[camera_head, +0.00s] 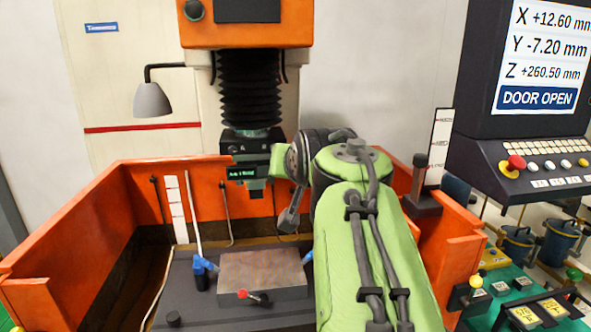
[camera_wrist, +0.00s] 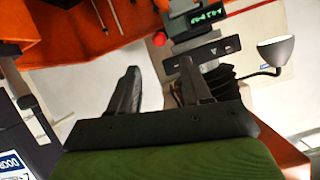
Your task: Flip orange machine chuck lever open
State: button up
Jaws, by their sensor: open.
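The machine's tool head with a green-digit display (camera_head: 240,172) hangs below black bellows, with the chuck (camera_head: 256,188) under it. In the wrist view the same display (camera_wrist: 205,17) shows at the top, and a red ball knob (camera_wrist: 159,39), likely the chuck lever's end, sits beside the head. The knob is hidden in the head view, and whether the lever is open or shut is unclear. My gripper (camera_head: 290,218) is right of the chuck. In the wrist view my gripper (camera_wrist: 160,82) is open and empty, the knob beyond its fingertips and apart from them.
Orange tank walls (camera_head: 75,235) surround the work area. A metal block (camera_head: 262,272) with a red-tipped handle (camera_head: 253,296) lies on the table below, between blue-topped nozzles. A lamp (camera_head: 152,100) hangs at left. A control console (camera_head: 530,165) stands at right.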

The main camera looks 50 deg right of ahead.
jog(key=v, duration=0.3)
jog(key=shift+s+a+r, duration=0.15)
jog(key=shift+s+a, duration=0.05)
jog(key=shift+c, duration=0.3)
